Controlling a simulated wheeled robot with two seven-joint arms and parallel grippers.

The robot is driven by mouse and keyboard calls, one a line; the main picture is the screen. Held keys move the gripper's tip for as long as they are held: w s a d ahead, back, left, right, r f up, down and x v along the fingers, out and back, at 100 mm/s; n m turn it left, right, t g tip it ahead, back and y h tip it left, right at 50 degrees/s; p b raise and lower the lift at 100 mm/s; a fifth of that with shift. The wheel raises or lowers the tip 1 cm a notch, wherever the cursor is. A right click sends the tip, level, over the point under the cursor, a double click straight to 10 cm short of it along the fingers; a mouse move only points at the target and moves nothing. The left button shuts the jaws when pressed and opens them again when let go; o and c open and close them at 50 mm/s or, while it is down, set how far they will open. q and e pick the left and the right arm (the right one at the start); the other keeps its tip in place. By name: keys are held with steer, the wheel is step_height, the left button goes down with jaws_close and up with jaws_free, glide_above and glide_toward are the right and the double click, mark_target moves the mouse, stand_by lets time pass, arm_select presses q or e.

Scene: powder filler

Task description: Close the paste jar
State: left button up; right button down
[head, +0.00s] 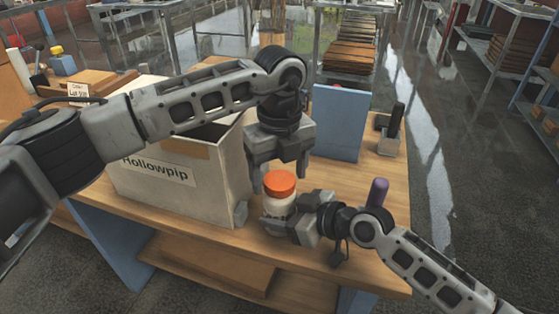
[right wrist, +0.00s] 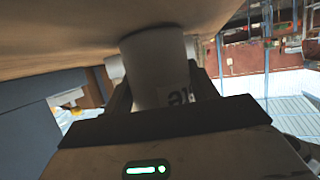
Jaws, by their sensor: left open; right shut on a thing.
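The paste jar (head: 279,207) is white and stands upright near the table's front edge in the head view. An orange lid (head: 279,183) sits on top of it; I cannot tell whether it is tight. My right gripper (head: 284,222) is shut on the jar's body from the right. In the right wrist view the white jar (right wrist: 157,65) is between the two fingers, with part of a dark-lettered label showing. My left gripper (head: 279,178) points down above the jar, open, with its fingers spread on either side, over the lid.
A large box labelled Hollowpip (head: 175,180) stands just left of the jar. A blue panel (head: 338,125) stands behind to the right. A purple-topped object (head: 378,192) is behind my right wrist. A grey holder (head: 389,142) is at the table's right edge.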

arm_select(q)
steer(key=shift+c, duration=0.3)
steer(key=c, duration=1)
steer(key=m, duration=1.7)
steer(key=shift+m, duration=0.4)
steer(key=m, duration=0.6)
steer(key=shift+m, duration=0.3)
steer(key=o, duration=1.2)
steer(key=shift+c, duration=0.2)
